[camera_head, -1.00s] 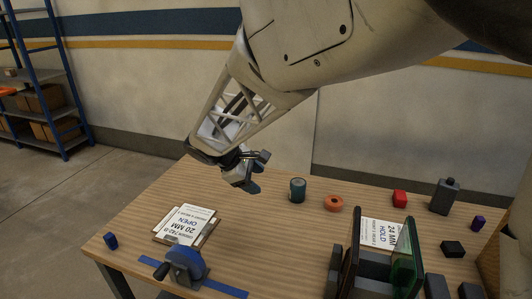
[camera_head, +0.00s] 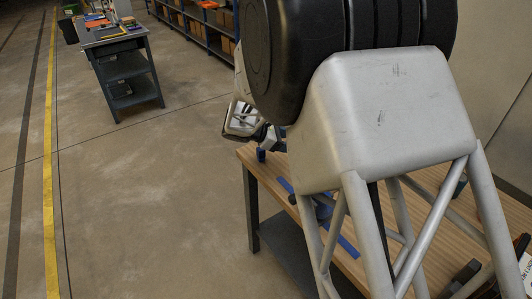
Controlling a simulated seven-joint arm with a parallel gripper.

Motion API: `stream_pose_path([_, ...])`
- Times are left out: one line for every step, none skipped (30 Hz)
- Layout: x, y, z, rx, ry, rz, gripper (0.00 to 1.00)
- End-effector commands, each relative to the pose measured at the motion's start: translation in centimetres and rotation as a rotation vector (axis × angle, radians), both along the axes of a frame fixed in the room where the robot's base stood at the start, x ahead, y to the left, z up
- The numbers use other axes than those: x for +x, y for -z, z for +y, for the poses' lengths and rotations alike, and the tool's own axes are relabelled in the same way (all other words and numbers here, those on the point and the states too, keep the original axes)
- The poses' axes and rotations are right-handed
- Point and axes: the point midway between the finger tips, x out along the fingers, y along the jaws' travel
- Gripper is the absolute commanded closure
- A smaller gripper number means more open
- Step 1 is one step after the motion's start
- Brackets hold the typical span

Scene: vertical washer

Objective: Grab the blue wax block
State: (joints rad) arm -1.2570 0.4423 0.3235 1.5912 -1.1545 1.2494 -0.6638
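The small dark blue wax block (camera_head: 261,155) stands near the left corner of the wooden table. My gripper (camera_head: 271,139) is at that corner, close above and just right of the block. It is small and partly hidden behind my own arm, so I cannot tell whether its fingers are open or shut, or whether they touch the block.
My arm covers much of the wooden table (camera_head: 262,172). The blue-wheeled device (camera_head: 322,209) and a blue strip (camera_head: 346,246) show between its struts. A grey workbench (camera_head: 122,62) stands at the back left. The floor left of the table is clear.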

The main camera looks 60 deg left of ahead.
Motion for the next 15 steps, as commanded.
stream_pose_path([-1.6, 1.2, 1.8, -0.024, -0.041, -0.009, 0.39])
stream_pose_path([-2.4, 1.8, 2.8, -0.037, -0.061, -0.015, 0.39])
stream_pose_path([-3.5, 2.5, 4.0, -0.056, -0.092, -0.024, 0.39])
stream_pose_path([-4.3, 3.1, 4.8, -0.069, -0.112, -0.030, 0.39])
stream_pose_path([-5.1, 3.7, 5.7, -0.082, -0.132, -0.036, 0.39])
stream_pose_path([-6.1, 4.3, 6.6, -0.097, -0.158, -0.044, 0.39])
stream_pose_path([-6.8, 4.8, 7.3, -0.108, -0.174, -0.049, 0.39])
stream_pose_path([-7.4, 5.3, 7.9, -0.118, -0.190, -0.054, 0.39])
stream_pose_path([-8.1, 5.9, 8.6, -0.131, -0.209, -0.059, 0.39])
stream_pose_path([-8.6, 6.3, 9.0, -0.140, -0.221, -0.063, 0.39])
stream_pose_path([-9.0, 6.6, 9.4, -0.148, -0.232, -0.065, 0.39])
stream_pose_path([-9.6, 7.1, 9.8, -0.158, -0.245, -0.069, 0.39])
stream_pose_path([-9.9, 7.4, 10.1, -0.163, -0.253, -0.071, 0.39])
stream_pose_path([-10.2, 7.6, 10.4, -0.168, -0.261, -0.073, 0.39])
stream_pose_path([-10.4, 7.8, 10.6, -0.174, -0.268, -0.076, 0.39])
